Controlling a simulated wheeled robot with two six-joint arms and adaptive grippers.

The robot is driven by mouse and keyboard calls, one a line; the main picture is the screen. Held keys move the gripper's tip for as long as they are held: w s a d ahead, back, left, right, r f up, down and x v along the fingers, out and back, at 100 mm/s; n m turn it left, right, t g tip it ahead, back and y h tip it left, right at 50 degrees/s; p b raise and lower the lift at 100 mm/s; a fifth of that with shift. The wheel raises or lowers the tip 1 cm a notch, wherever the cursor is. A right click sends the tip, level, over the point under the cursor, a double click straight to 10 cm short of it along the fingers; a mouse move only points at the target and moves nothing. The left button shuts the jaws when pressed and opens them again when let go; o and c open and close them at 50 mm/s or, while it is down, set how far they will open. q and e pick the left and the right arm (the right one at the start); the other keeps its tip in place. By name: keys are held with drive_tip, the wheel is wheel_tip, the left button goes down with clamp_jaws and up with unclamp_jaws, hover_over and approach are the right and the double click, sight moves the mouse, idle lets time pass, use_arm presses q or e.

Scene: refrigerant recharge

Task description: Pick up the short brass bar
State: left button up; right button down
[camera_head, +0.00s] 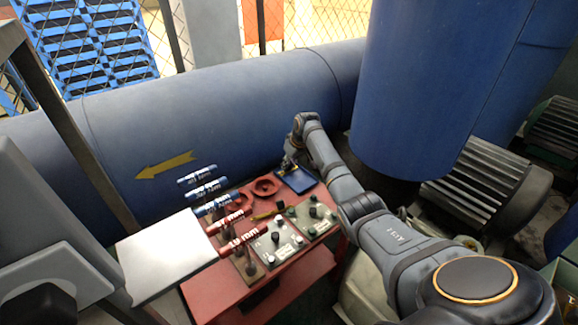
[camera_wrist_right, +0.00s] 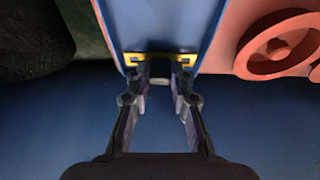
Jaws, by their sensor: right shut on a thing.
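My right gripper (camera_head: 289,163) is at the back of the red table, at the blue tray (camera_head: 297,181). In the right wrist view its fingers (camera_wrist_right: 159,88) are close together, shut on a small piece that is mostly in shadow. A yellow, brass-coloured shape (camera_wrist_right: 135,60) lies crosswise at the fingertips, over the blue tray (camera_wrist_right: 190,20); I take it as the short brass bar. The fingers cover its middle. Whether it is clear of the tray I cannot tell. My left gripper is not in view.
Red ring-shaped parts (camera_head: 266,186) lie left of the tray. Several blue and red labelled handles (camera_head: 204,190) stand along the table's left side. Grey control boxes (camera_head: 278,242) stand in front, with a thin yellow bar (camera_head: 263,215) behind them. A large blue pipe (camera_head: 220,105) runs behind.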

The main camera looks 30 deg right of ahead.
wheel_tip(320, 180, up, 4)
drive_tip(key=shift+f+p, duration=0.1)
drive_tip(key=shift+p, duration=0.9)
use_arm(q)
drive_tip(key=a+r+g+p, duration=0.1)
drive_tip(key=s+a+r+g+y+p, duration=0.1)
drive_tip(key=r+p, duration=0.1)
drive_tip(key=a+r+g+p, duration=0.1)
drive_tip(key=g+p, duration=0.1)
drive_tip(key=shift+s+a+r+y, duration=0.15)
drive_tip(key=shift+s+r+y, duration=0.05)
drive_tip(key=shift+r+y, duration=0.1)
use_arm(e)
drive_tip(key=s+a+r, duration=0.6)
drive_tip(key=s+r, duration=0.2)
drive_tip(key=s, duration=0.4)
drive_tip(key=shift+s+r, duration=0.3)
drive_tip(key=shift+r, duration=0.1)
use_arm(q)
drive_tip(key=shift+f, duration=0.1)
use_arm(e)
drive_tip(key=shift+r, duration=0.1)
